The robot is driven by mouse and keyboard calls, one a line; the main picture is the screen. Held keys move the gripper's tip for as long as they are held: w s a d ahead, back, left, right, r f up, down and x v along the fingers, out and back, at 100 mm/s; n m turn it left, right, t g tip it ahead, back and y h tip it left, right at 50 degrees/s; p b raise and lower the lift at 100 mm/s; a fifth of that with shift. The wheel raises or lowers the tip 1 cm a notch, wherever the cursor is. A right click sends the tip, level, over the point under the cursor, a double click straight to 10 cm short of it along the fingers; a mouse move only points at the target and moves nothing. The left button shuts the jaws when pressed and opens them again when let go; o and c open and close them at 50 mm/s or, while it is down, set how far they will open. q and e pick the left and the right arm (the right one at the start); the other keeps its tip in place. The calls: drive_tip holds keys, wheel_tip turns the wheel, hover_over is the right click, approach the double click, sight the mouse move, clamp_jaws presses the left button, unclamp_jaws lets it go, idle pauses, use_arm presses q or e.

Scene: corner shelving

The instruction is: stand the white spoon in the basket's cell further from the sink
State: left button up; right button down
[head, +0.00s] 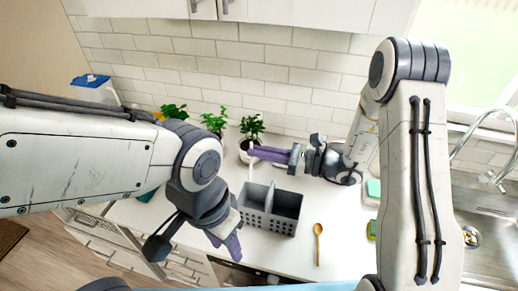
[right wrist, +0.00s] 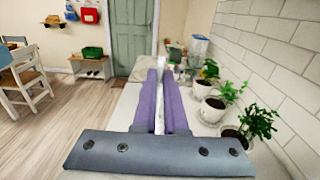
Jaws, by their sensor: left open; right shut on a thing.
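The white spoon (right wrist: 161,95) is between the purple fingers of my right gripper (right wrist: 161,85), which is shut on it. In the head view the right gripper (head: 254,152) reaches in from the right, and a thin white piece of the spoon (head: 251,168) hangs roughly upright at its fingertips. It shows just above the back left of the grey basket (head: 268,223) in the picture; its height over the basket is hard to tell. The basket has two cells split by a divider; the left one is further from the sink (head: 490,235). My left gripper (head: 228,243) is open and empty, left of and in front of the basket.
A wooden spoon (head: 318,243) lies on the counter right of the basket. A green sponge (head: 372,229) lies near the sink. Potted plants (head: 250,135) stand along the tiled wall behind the right gripper's fingers. The counter between basket and wooden spoon is clear.

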drive_tip(key=shift+f+b, duration=4.35)
drive_tip(key=shift+f, duration=1.35)
drive_tip(key=c, duration=0.9)
unclamp_jaws()
drive_tip(key=b, duration=0.4)
approach(251, 178)
drive_tip(key=d, duration=0.3)
drive_tip(key=shift+s+f, duration=0.15)
drive_tip(key=shift+s, duration=0.25)
